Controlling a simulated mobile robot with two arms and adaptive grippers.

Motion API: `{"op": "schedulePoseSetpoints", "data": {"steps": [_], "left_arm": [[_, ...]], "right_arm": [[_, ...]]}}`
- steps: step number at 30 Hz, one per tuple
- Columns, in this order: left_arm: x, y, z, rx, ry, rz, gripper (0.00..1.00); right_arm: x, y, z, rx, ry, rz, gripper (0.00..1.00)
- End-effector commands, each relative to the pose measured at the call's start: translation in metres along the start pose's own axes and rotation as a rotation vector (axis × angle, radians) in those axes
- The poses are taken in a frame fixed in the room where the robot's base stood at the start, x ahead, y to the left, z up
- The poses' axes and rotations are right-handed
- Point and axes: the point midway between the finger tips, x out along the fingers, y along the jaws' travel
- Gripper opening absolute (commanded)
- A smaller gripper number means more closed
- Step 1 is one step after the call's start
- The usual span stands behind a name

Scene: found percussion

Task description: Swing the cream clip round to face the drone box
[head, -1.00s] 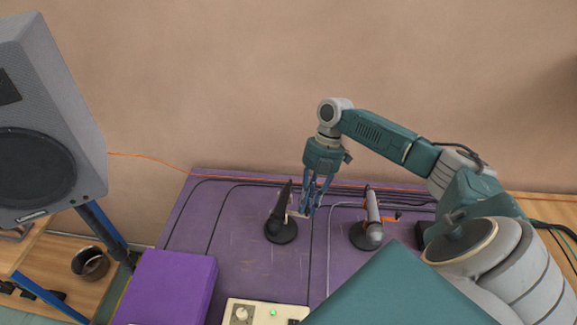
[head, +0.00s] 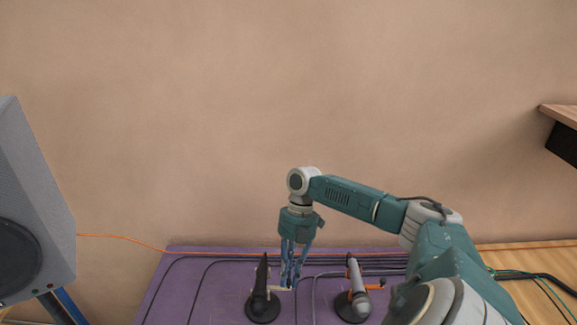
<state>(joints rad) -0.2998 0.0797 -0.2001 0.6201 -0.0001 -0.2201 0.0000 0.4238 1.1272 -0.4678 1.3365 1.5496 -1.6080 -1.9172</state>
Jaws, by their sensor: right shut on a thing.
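The cream clip (head: 279,288) is a small pale bar at the side of a dark upright piece on a round black base (head: 263,307). It points right, toward my right gripper. My right gripper (head: 290,286) hangs down from above and is shut on the clip's right end; the fingers hide part of it. No drone box can be made out in the view now. My left gripper is out of view.
A second round stand (head: 352,308) with a silver-grey body and an orange clip (head: 376,287) stands to the right. Cables cross the purple surface (head: 215,290). A grey speaker (head: 38,220) is at left, a plain wall (head: 250,90) behind.

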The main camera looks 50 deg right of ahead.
Motion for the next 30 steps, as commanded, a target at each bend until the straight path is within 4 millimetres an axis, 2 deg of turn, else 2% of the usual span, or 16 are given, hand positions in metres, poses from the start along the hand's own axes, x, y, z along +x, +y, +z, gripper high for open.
{"op": "schedulePoseSetpoints", "data": {"steps": [1,3,14,17,27,30], "left_arm": [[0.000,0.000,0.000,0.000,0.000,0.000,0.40],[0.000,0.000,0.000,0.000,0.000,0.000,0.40],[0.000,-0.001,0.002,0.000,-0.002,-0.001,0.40],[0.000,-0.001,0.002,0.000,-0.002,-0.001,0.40],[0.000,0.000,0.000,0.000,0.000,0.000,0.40],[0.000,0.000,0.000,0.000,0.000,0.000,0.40]], "right_arm": [[-0.002,0.001,-0.001,-0.001,0.001,0.004,0.21],[-0.001,0.001,-0.001,-0.001,0.001,0.003,0.33],[-0.005,0.001,0.000,0.000,0.000,0.002,0.33],[-0.017,0.001,0.000,0.000,-0.001,0.003,0.33],[-0.088,0.002,0.000,-0.001,-0.001,0.006,0.33],[-0.104,0.002,-0.001,-0.001,-0.001,0.006,0.33]]}}
